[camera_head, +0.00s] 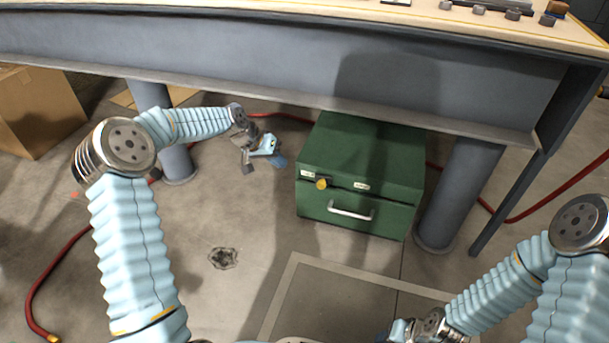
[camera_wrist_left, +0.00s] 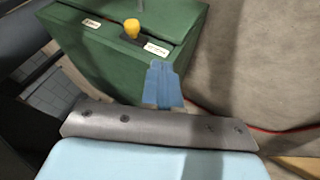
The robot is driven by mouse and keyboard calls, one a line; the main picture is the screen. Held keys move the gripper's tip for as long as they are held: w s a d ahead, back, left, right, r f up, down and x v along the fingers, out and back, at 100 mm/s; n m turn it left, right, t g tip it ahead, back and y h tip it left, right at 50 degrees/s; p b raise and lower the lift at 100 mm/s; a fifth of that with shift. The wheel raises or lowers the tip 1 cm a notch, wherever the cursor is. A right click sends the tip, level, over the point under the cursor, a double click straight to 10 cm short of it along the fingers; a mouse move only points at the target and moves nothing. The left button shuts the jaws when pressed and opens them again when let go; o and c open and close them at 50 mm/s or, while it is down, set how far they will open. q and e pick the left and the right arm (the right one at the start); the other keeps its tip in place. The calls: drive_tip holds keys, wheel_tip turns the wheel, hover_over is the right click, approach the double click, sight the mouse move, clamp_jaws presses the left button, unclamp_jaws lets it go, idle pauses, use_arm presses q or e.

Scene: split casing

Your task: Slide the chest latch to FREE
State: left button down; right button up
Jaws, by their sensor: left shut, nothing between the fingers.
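The green chest (camera_head: 400,165) stands on the floor under the workbench. Its yellow latch knob (camera_head: 321,183) sits on the front between two pale label plates, a left one (camera_head: 307,173) and a right one (camera_head: 361,187); their text is too small to read. The knob also shows in the left wrist view (camera_wrist_left: 132,27). My left gripper (camera_head: 279,161) is shut and empty, left of the chest and apart from it. Its blue fingers (camera_wrist_left: 162,85) point toward the chest in the left wrist view. My right gripper (camera_head: 396,332) is partly cut off at the bottom edge; its fingers are unclear.
The workbench (camera_head: 250,55) overhangs the chest, with thick legs on both sides (camera_head: 460,190). A silver handle (camera_head: 350,211) is on the chest front. A red hose (camera_head: 75,240) runs over the floor. The floor before the chest is clear.

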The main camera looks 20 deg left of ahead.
sight(322, 182)
use_arm(q)
drive_tip(key=w+d+f+b, duration=0.2)
drive_tip(key=w+d+f, duration=0.1)
drive_tip(key=d+f, duration=0.5)
drive_tip(key=shift+w+d+f, duration=0.2)
drive_tip(key=shift+w+f, duration=0.1)
drive_tip(key=shift+f, duration=0.1)
drive_tip(key=d, duration=0.6)
drive_tip(key=shift+s+d+b, duration=0.15)
drive_tip(key=shift+d+b, duration=0.2)
drive_tip(key=shift+b, duration=0.05)
drive_tip(key=shift+a, duration=0.1)
